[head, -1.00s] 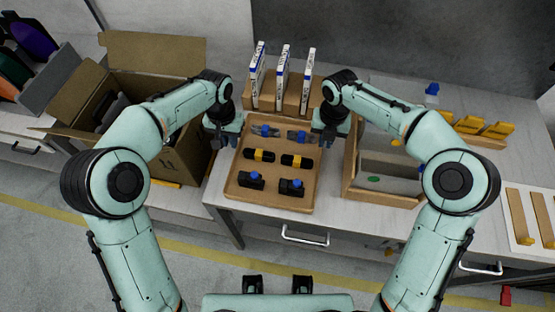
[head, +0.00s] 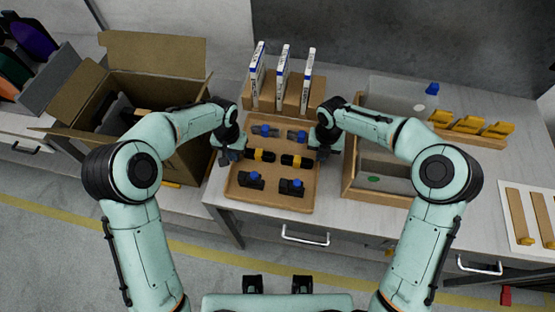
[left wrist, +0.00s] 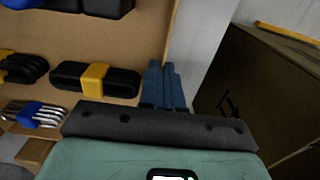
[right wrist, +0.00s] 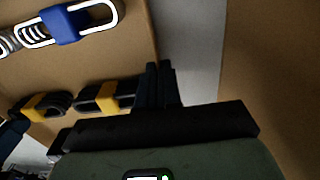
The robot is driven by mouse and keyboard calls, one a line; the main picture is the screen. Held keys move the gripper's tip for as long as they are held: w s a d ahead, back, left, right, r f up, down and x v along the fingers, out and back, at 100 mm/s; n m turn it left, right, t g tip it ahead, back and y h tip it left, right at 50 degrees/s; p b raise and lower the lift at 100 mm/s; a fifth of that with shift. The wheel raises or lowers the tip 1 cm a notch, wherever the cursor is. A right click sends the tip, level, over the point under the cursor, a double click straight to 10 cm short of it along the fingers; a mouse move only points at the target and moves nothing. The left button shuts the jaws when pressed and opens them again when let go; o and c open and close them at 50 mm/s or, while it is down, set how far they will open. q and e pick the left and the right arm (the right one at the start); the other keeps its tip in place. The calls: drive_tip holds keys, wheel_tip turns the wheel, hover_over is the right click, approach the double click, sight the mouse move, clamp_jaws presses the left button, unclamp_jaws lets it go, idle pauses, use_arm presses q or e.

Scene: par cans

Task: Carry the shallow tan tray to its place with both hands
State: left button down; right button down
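The shallow tan tray (head: 233,194) lies on the grey-white table in the middle of the head view. It holds black-and-yellow pieces (head: 262,155), black blocks with blue knobs (head: 291,187) and looped metal pieces with blue middles (head: 265,131). My left gripper (head: 232,154) is at the tray's left wall; in the left wrist view its fingers (left wrist: 163,85) are close together at the wall (left wrist: 172,30). My right gripper (head: 324,150) is at the right wall; its fingers (right wrist: 157,85) are also close together there. Both appear shut on the walls; the fingertips are partly hidden.
An open cardboard box (head: 186,160) stands close to the tray's left. A wooden divided bin (head: 352,190) stands close to its right. A rack with upright white boxes (head: 283,78) is just behind. A yellow-topped holder (head: 468,124) stands at the right.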

use_arm(q)
drive_tip(key=shift+r, duration=0.15)
use_arm(e)
drive_tip(key=shift+w+r, duration=0.1)
